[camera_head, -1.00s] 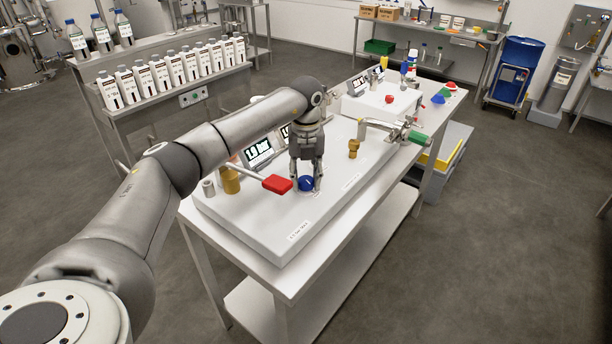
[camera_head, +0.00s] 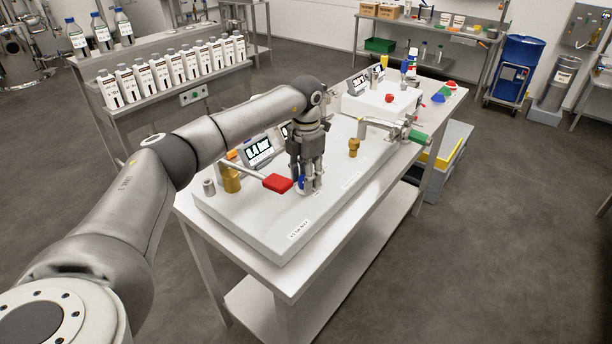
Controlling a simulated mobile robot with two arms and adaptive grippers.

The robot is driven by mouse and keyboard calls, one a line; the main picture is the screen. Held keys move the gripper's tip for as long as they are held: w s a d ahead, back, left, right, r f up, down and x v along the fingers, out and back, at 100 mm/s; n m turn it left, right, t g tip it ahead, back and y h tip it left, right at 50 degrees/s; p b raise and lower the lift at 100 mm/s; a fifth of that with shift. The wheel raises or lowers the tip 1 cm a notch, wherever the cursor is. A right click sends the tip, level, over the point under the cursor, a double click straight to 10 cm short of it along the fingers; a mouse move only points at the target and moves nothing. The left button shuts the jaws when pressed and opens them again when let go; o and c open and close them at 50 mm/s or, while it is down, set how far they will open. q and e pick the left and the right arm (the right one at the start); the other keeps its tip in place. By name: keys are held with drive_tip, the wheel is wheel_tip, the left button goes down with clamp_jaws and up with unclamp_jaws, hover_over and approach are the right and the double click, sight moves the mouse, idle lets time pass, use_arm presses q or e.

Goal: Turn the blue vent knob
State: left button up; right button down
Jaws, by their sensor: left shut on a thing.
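The blue vent knob (camera_head: 302,183) sits on the white panel block (camera_head: 262,226) on the metal table. My left gripper (camera_head: 305,185) points down over it and is shut on it; the fingers cover most of the knob, and only a slice of blue shows between them. A pressure display (camera_head: 258,151) behind the gripper reads about 0.4 bar. My right gripper is not in view.
A red lever handle (camera_head: 277,183) lies just left of the gripper, close to the fingers. Brass fittings stand at left (camera_head: 229,180) and right (camera_head: 353,147). A green-handled valve (camera_head: 417,136) is at the block's right end.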

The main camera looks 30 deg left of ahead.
use_arm(q)
drive_tip(key=m, duration=0.5)
drive_tip(key=shift+m, duration=0.3)
drive_tip(key=m, duration=0.5)
drive_tip(key=shift+m, duration=0.3)
drive_tip(key=m, duration=0.5)
drive_tip(key=shift+w+b, duration=0.1)
drive_tip(key=shift+b, duration=0.3)
drive_tip(key=shift+r+m, duration=0.1)
drive_tip(key=shift+m, duration=2.2)
drive_tip(key=o, duration=1)
drive_tip(key=shift+o, duration=0.2)
wheel_tip(320, 180, up, 12)
